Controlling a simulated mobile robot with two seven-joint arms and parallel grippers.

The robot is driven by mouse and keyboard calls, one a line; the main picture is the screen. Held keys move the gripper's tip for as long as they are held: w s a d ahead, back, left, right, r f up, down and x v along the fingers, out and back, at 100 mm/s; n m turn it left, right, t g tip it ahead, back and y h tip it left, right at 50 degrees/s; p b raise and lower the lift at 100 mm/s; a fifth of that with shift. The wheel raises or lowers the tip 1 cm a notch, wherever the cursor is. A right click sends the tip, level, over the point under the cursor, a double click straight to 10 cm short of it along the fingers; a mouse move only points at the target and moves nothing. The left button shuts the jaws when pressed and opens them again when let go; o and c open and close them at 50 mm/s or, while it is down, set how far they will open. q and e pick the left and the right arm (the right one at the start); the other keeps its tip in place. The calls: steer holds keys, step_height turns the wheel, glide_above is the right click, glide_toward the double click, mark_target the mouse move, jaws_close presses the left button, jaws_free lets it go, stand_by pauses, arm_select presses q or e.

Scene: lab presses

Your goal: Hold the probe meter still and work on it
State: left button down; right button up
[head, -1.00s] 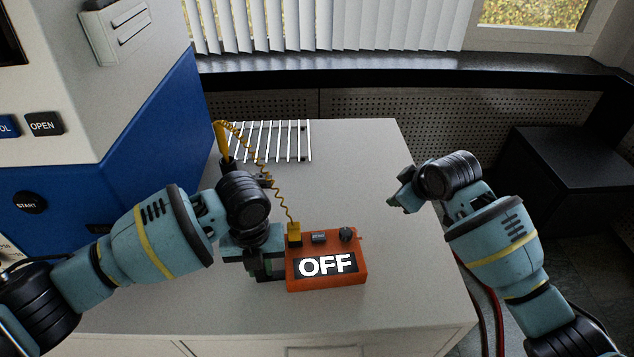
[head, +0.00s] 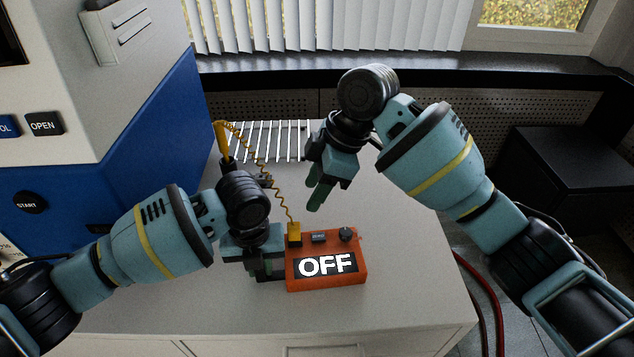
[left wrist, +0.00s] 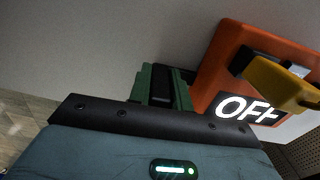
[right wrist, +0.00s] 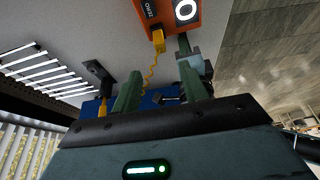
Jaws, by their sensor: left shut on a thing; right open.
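The orange probe meter (head: 327,279) stands on the white bench top, and its display reads OFF. On its top are a yellow plug (head: 294,234), a small button (head: 318,237) and a dark knob (head: 346,234). A coiled yellow cord (head: 266,180) runs from the plug to a yellow probe (head: 222,141) in a dark holder (head: 228,163). My left gripper (head: 274,266) is shut on the meter's left side; the meter also shows in the left wrist view (left wrist: 222,75). My right gripper (head: 317,196) is open and empty, pointing down above and behind the meter. The right wrist view shows the meter (right wrist: 182,20) beyond its fingers.
A white wire rack (head: 270,140) lies at the back of the bench. A blue and white machine (head: 130,150) with START and OPEN buttons stands at the left. The bench (head: 400,270) right of the meter is clear. A dark box (head: 565,175) stands beyond, at the right.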

mark_target(294, 225)
steer(key=x, duration=1.1)
steer(key=shift+a+f, duration=0.15)
steer(key=shift+f, duration=0.15)
jaws_close()
steer(key=shift+r, duration=1.25)
stand_by(1.9)
steer(key=shift+r, duration=2.9)
arm_select(q)
steer(key=c, duration=1.2)
jaws_free()
